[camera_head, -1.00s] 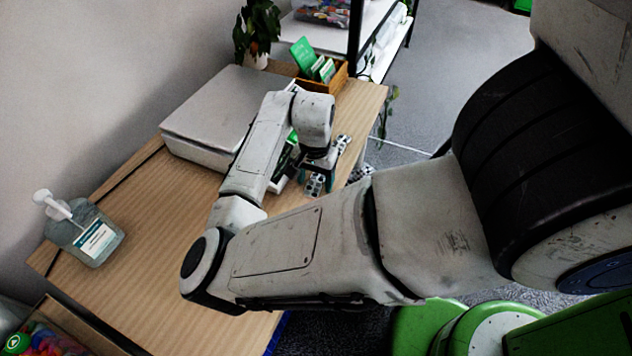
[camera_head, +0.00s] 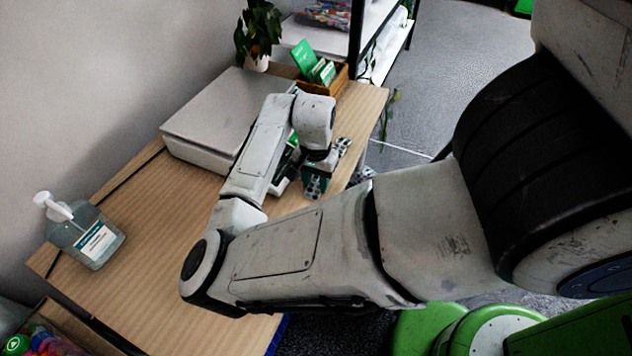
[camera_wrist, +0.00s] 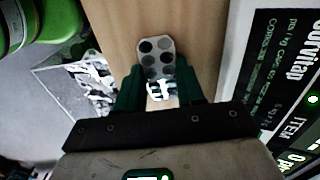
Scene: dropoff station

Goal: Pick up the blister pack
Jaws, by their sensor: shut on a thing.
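In the wrist view, a grey blister pack (camera_wrist: 156,58) with dark round pockets sits between my gripper's green fingers. My gripper (camera_wrist: 160,88) is shut on its near end, where the pack looks pale and shiny. In the head view, my gripper (camera_head: 316,172) is low over the right part of the wooden table, and part of the blister pack (camera_head: 314,188) shows just below it. My wrist hides some of the pack there. I cannot tell whether the pack touches the table.
A white scale (camera_head: 215,115) and its dark display (camera_wrist: 285,75) stand close beside my gripper. A wooden box (camera_head: 335,82) with green cards and a plant (camera_head: 258,35) are at the back. A pump bottle (camera_head: 90,238) stands left. The table's middle (camera_head: 165,205) is clear.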

